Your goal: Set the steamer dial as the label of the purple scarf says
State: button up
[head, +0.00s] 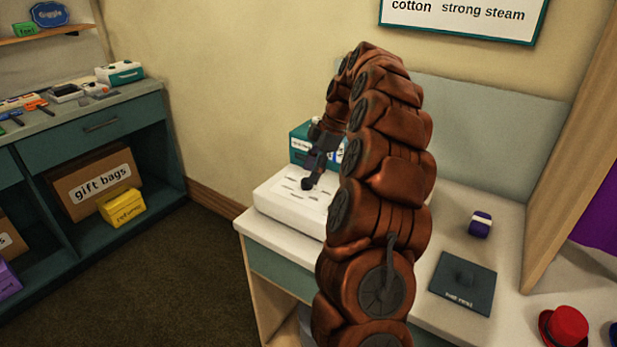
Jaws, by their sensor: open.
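My gripper (316,168) is open, small and dark in this view, at the end of my brown arm. It is over a white panel (275,200) with small dark marks, in front of a teal box (299,146). I take these for the steamer; the dial cannot be made out clearly behind the gripper. A small purple roll with a white band (480,224) lies on the white counter; it may be the purple scarf, and no writing on it can be read. A wall sign (462,14) reads "cotton strong steam"; its upper part is cut off.
My arm hides the counter's middle. A dark mat (462,283) with unreadable lettering and a red hat (564,327) are on the right. Purple cloth (598,222) shows beside a wooden partition (575,130). At left, a teal shelf unit (95,125) holds tools and boxes. Dark floor is free between.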

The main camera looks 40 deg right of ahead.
aim_at(307, 184)
jog(key=shift+x, duration=1.3)
grip_shut()
